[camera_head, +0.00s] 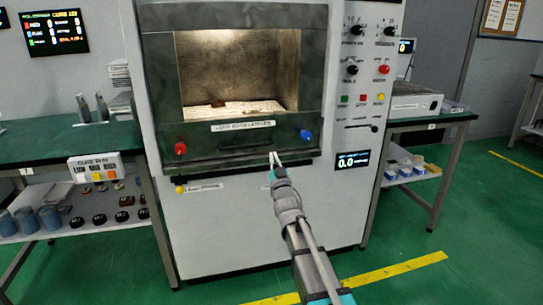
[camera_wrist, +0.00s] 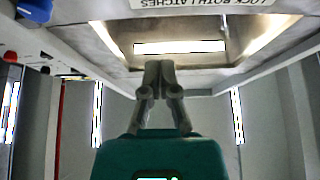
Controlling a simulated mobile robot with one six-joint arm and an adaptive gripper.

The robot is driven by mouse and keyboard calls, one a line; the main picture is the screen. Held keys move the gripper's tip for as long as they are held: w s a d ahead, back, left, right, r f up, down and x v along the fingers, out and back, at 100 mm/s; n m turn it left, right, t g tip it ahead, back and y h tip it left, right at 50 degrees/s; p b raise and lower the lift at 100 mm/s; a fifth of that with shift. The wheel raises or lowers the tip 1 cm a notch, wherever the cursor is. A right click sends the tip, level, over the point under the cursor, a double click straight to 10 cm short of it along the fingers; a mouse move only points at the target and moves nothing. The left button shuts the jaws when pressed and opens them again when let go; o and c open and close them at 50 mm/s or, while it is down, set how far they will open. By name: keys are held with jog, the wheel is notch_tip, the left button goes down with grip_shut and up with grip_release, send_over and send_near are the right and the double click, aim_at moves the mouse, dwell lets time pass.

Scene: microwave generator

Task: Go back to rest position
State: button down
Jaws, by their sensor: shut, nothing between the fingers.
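The microwave generator (camera_head: 260,205) stands in the middle of the head view, with its lit chamber (camera_head: 235,70) behind the front window. A pale slab with a dark piece on it lies on the chamber floor. My gripper (camera_head: 274,156) is in front of the lower door frame, between the red latch knob (camera_head: 180,149) and the blue latch knob (camera_head: 305,134), nearer the blue one. I cannot tell whether it touches the frame. In the wrist view my gripper (camera_wrist: 159,68) shows its fingers together and empty, below the latch label (camera_wrist: 195,3).
A green-topped bench (camera_head: 60,145) with a small button box (camera_head: 95,167) stands at the left. Another bench (camera_head: 425,117) with a white device stands at the right. Control knobs line the machine's right panel. Green floor with yellow tape lies open at the front right.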

jog(key=shift+s+f, duration=0.2)
jog(key=shift+s, duration=0.1)
jog(key=shift+d, duration=0.1)
jog(key=s+d+f+m+g+h, duration=0.1)
jog(key=s+d+f+g+h, duration=0.25)
jog(key=d+f+g, duration=0.45)
jog(key=s+d+f+m+g+h, duration=0.25)
jog(key=s+d+f+g, duration=0.2)
jog(key=f, duration=0.75)
jog(key=s+d+f+g, duration=0.3)
jog(key=s+f+g, duration=0.15)
jog(key=s, duration=0.75)
jog(key=s+d+f+g, duration=0.25)
jog(key=s+g, duration=0.35)
jog(key=s, duration=0.5)
notch_tip(320, 180, up, 34)
jog(key=p, duration=3.5)
jog(key=shift+a+r+h, duration=0.15)
jog(key=shift+h, duration=0.15)
jog(key=c, duration=1.4)
grip_release()
jog(key=shift+s, duration=0.1)
